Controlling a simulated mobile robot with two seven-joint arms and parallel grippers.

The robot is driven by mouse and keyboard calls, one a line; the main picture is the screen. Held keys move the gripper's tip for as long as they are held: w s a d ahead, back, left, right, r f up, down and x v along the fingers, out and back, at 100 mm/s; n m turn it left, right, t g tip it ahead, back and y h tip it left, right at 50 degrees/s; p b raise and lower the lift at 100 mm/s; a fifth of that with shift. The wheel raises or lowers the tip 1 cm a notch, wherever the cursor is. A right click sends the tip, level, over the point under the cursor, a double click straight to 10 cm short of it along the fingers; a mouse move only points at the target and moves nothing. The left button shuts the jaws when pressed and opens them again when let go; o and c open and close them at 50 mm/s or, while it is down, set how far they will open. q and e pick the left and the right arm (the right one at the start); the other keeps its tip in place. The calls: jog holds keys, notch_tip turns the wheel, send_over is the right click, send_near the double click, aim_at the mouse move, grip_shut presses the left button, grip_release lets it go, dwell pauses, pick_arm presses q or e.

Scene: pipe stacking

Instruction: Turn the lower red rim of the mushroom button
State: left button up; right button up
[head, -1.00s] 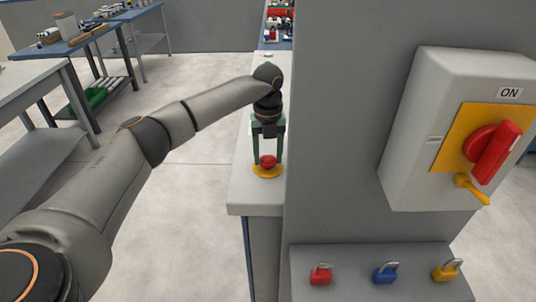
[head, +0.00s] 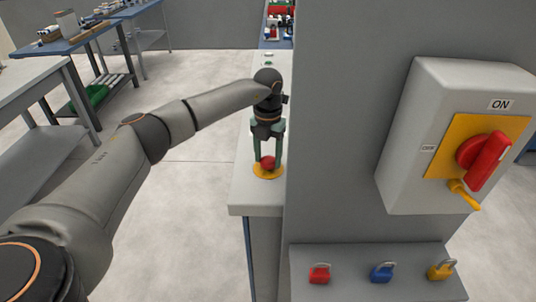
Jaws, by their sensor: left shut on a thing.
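The red mushroom button (head: 268,162) sits on a round yellow base (head: 268,174) on the light counter, left of the grey wall panel. My left gripper (head: 268,160) points straight down over it, with its green fingers on both sides of the red head. The fingers are closed on the button. The button's lower rim is small and partly covered by the fingers, so its turn angle cannot be told. My right gripper is not in view.
A grey switch box (head: 400,150) with a red rotary handle (head: 484,158) is on the panel at right. Red (head: 319,274), blue (head: 382,272) and yellow (head: 441,270) padlocks sit on the ledge below. The tall panel (head: 340,120) stands close beside my left gripper.

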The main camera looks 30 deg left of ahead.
pick_arm(q)
jog(key=shift+f+m, duration=0.15)
jog(key=shift+m, duration=0.15)
jog(key=o, duration=1.4)
jog(key=shift+c, duration=0.2)
notch_tip(320, 180, up, 13)
jog(key=shift+f+b, duration=0.2)
jog(key=shift+b, duration=0.15)
